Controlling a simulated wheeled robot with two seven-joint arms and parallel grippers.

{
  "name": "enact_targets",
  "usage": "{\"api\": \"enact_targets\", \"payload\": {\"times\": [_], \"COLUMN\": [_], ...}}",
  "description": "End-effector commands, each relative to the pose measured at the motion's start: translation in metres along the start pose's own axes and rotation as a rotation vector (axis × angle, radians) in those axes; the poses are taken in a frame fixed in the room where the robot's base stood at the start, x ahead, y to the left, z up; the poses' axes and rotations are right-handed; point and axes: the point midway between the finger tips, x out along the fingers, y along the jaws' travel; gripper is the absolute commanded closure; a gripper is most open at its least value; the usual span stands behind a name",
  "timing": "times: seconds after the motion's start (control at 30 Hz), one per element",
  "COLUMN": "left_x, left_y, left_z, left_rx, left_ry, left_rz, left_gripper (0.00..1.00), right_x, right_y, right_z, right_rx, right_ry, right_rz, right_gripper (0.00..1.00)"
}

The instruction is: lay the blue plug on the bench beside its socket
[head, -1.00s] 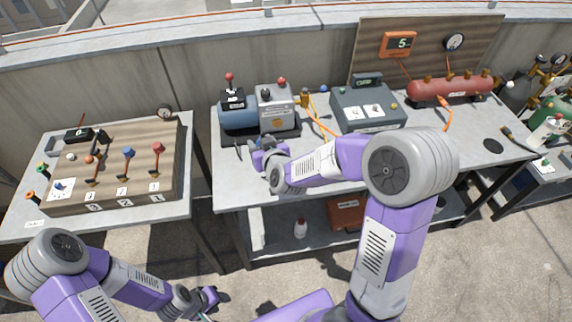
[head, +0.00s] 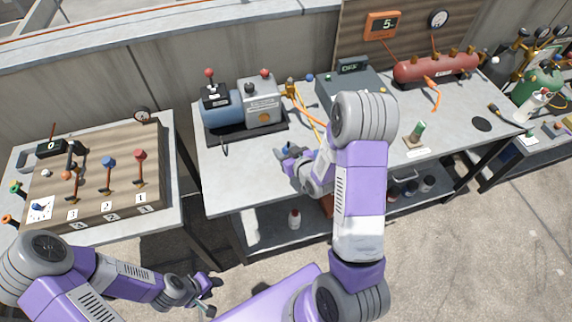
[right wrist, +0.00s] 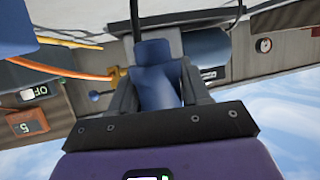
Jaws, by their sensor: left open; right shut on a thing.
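My right gripper (head: 284,154) is over the middle bench (head: 235,180), in front of the compressor unit. It is shut on the blue plug (right wrist: 155,80), which stands between the fingers in the right wrist view. A dark cable (right wrist: 135,22) runs off from the plug's end. In the head view the fingers and wrist mostly hide the plug. I cannot make out its socket for certain. My left gripper (head: 208,288) is open and empty, low in front of the gap between the two benches.
The blue-and-grey compressor unit (head: 243,105) stands on a dark tray at the back left. A grey console (head: 340,85), orange hose and red tank (head: 436,69) stand behind. A green-topped item (head: 417,130) sits to the right. The front-left bench top is clear.

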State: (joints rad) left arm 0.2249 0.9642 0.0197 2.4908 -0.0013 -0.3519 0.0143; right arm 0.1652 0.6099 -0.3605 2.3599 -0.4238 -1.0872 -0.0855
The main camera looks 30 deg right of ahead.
Motion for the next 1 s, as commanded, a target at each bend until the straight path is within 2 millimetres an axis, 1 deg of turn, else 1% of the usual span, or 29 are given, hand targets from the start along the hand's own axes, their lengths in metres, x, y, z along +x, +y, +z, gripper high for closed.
{"api": "enact_targets", "payload": {"times": [0.03,0.2,0.4,0.5,0.73,0.9,0.93,1.0], "left_x": [0.003,0.005,0.012,0.012,0.012,0.017,0.017,0.016], "left_y": [-0.001,-0.002,-0.004,-0.005,-0.004,-0.006,-0.006,-0.006], "left_z": [0.0,0.0,-0.001,-0.001,-0.001,-0.001,-0.001,-0.001], "left_rx": [0.0,0.0,0.0,0.0,0.0,0.0,0.0,0.0], "left_ry": [0.0,0.0,0.0,0.0,0.0,0.0,0.0,0.0], "left_rz": [0.0,0.0,0.0,0.0,0.0,0.0,0.0,0.0], "left_gripper": [0.57,0.57,0.57,0.57,0.57,0.57,0.57,0.57], "right_x": [0.004,0.01,0.021,0.023,0.023,0.025,0.025,0.024], "right_y": [0.0,0.0,0.0,0.0,0.0,0.0,0.0,0.0], "right_z": [0.01,0.023,0.051,0.056,0.055,0.059,0.059,0.058], "right_rx": [0.0,-0.001,-0.002,-0.002,-0.002,-0.002,-0.002,-0.002], "right_ry": [-0.003,0.0,-0.002,0.001,0.002,0.002,0.002,0.001], "right_rz": [0.0,0.0,0.0,0.0,0.0,0.001,0.001,0.0], "right_gripper": [0.85,0.85,0.85,0.85,0.85,0.85,0.52,0.41]}}
